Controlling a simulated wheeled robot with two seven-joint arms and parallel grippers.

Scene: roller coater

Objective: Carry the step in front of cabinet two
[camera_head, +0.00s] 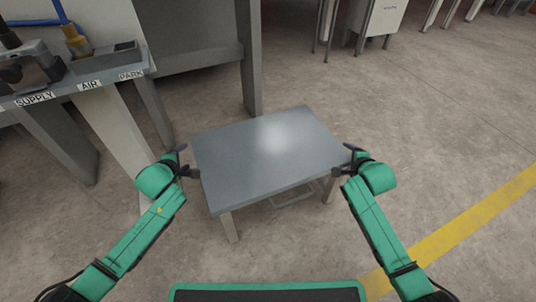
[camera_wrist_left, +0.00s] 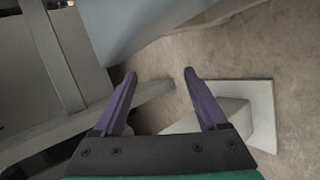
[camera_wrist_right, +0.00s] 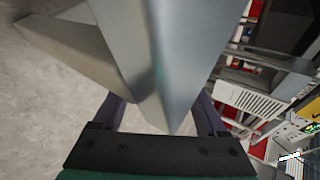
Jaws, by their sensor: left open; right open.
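The step (camera_head: 262,150) is a low grey metal platform with a flat top and pale legs, standing on the floor before me. My left gripper (camera_head: 184,162) is open beside its left edge. In the left wrist view the fingers (camera_wrist_left: 160,78) are apart with only floor and a pale leg or beam visible between them; a blue-grey surface, likely the step, lies beyond. My right gripper (camera_head: 345,160) is open at the step's right edge. In the right wrist view a grey panel of the step (camera_wrist_right: 160,60) reaches down between the fingers; I cannot tell whether they touch it.
A bench (camera_head: 75,88) labelled SUPPLY, AIR and PARK stands at the left. A grey machine frame post (camera_head: 249,60) rises just behind the step. A white cabinet (camera_head: 383,16) stands at the back. Floor to the right is open, crossed by a yellow line (camera_head: 455,232).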

